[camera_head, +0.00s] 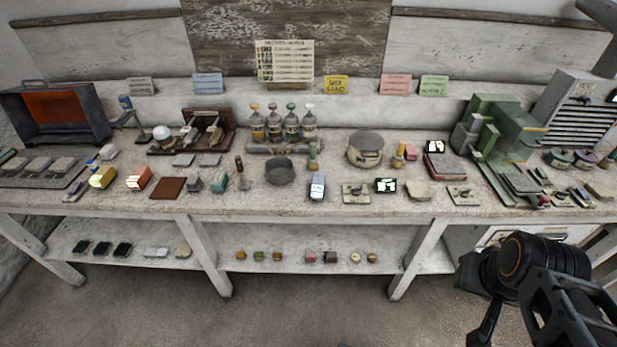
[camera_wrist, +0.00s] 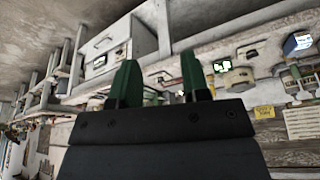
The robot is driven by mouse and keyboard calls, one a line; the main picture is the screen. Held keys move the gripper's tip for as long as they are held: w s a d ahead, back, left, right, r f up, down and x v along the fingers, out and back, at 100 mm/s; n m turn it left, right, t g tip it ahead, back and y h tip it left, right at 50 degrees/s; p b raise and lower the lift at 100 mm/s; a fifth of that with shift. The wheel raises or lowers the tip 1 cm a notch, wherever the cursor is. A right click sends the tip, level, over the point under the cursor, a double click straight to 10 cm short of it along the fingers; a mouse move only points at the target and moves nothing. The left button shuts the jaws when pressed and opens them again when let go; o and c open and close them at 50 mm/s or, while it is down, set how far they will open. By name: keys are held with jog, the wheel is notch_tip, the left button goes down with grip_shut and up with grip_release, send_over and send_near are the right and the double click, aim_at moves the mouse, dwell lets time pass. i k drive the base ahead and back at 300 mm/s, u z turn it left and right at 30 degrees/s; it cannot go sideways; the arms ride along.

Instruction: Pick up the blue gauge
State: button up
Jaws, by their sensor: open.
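A small blue-grey device with a pale lit face (camera_head: 317,187) stands near the front edge of the bench, in the middle of the head view. It looks most like the blue gauge, but its markings are too small to read. A blue-lit object (camera_wrist: 300,42) shows at the upper right of the wrist view; I cannot tell whether it is the same one. My gripper (camera_wrist: 160,82) is open, with two green fingertips apart and nothing held between them. In the head view my arm is at the lower right, in front of the bench and well away from the device.
The workbench (camera_head: 225,205) is crowded. A round tin (camera_head: 366,150), a dark bowl (camera_head: 279,172), a switch plate (camera_head: 356,193) and a green-lit display (camera_head: 386,186) are around the device. A green machine (camera_head: 515,135) stands at right. A lower shelf (camera_head: 320,240) holds small blocks. The floor in front is clear.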

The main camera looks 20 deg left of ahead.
aim_at(317, 192)
jog(key=u, duration=0.85)
jog(key=i, duration=0.85)
jog(key=u, duration=0.9)
